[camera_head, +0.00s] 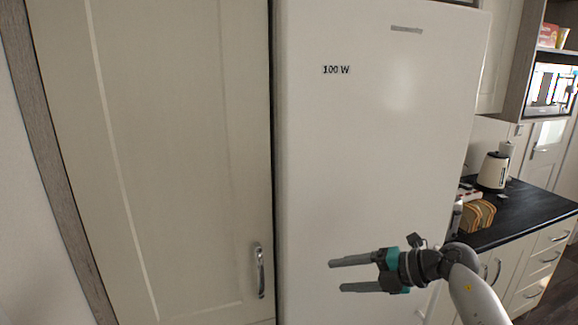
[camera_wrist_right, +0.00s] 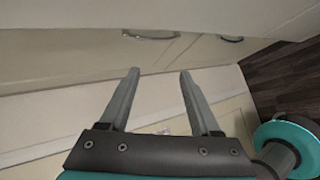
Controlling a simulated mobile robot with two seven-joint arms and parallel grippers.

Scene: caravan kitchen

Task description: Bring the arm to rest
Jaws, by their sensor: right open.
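My right gripper (camera_head: 338,275) is in front of the lower part of the white fridge door (camera_head: 380,150), its fingers pointing left. The fingers are apart with nothing between them. In the right wrist view the two fingers of the right gripper (camera_wrist_right: 160,75) are also spread and empty, with pale cabinet fronts behind them. My right arm comes in from the lower right in the head view. My left gripper does not show in either view.
A tall cream cupboard door (camera_head: 160,150) with a metal handle (camera_head: 260,272) stands left of the fridge. At right, a dark worktop (camera_head: 525,212) holds a kettle (camera_head: 493,170) and a bread loaf or rack (camera_head: 478,216). Drawers lie below it. A microwave (camera_head: 550,90) sits higher up.

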